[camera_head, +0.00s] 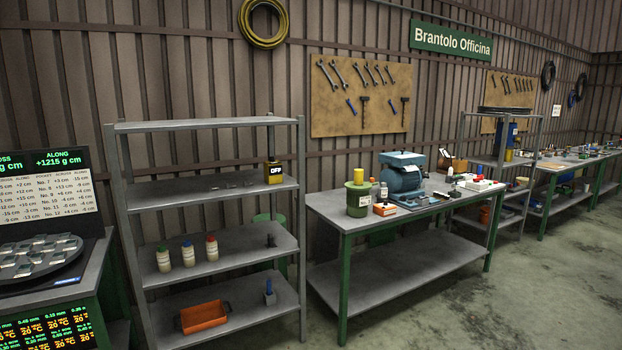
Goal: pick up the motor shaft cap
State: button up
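I cannot pick out a motor shaft cap for certain; nothing in view is clearly one at this size. A blue motor-like machine (402,174) stands on the green-legged workbench (322,207). A green container with a yellow cylindrical top (358,175) stands to its left, near the bench's left end. Several small flat pieces (232,186) lie on the second shelf of the grey rack, too small to identify. My gripper is not in view.
The grey rack (205,125) also holds a yellow-and-black OFF box (275,173), several capped bottles (188,254) and an orange tray (203,317). A display stand (45,175) is at the far left. Open concrete floor (480,310) lies at the front right.

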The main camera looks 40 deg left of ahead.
aim_at(359, 174)
jog(key=i+l+u, duration=0.1)
jog(key=u, duration=0.25)
jog(key=i+l+u, duration=0.15)
jog(key=i+u, duration=0.2)
jog(key=i+l+u, duration=0.1)
jog(key=u, duration=0.25)
jog(key=i+l, duration=0.2)
jog(key=l, duration=0.15)
jog(key=i+l+u, duration=0.1)
jog(key=i+l, duration=0.3)
jog(key=l, duration=0.25)
